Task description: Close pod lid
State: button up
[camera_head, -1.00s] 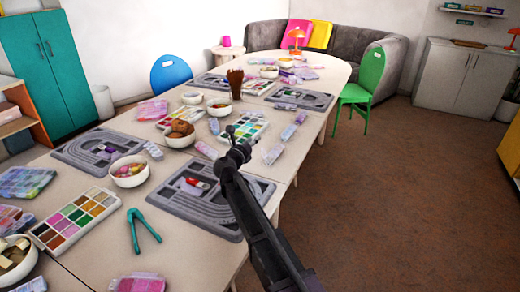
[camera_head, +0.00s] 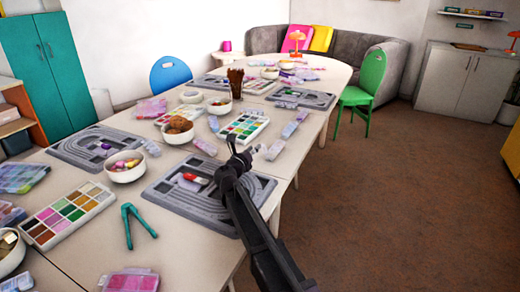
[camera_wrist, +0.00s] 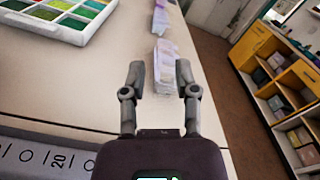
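Small translucent lilac pods lie in a line along the table's right edge. In the wrist view the nearest pod (camera_wrist: 166,72) is seen in the gap between my fingers, with another pod (camera_wrist: 160,20) beyond it. In the head view pods show just right of my gripper (camera_head: 274,150) and farther back (camera_head: 290,129). I cannot tell which pod has its lid up. My gripper (camera_wrist: 160,75) is open and empty, its fingers either side of the near pod in the picture; contact is not clear. The head view also shows my gripper (camera_head: 245,150) over the table's right edge.
A grey bead board (camera_head: 165,205) lies under my arm. A bead palette (camera_head: 262,115) stands left of the pods. Bowls (camera_head: 178,140), pliers (camera_head: 127,222) and more boards cover the table. The floor (camera_head: 400,220) to the right is clear.

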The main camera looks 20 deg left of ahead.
aim_at(265, 149)
jog(key=shift+f+b, duration=0.65)
jog(key=shift+f, duration=0.25)
jog(key=shift+w+f, duration=0.1)
jog(key=shift+w, duration=0.2)
jog(key=shift+w+d, duration=0.2)
jog(key=shift+w, duration=1.55)
jog(key=shift+w+d, duration=0.15)
jog(key=shift+w, duration=1.55)
grip_shut()
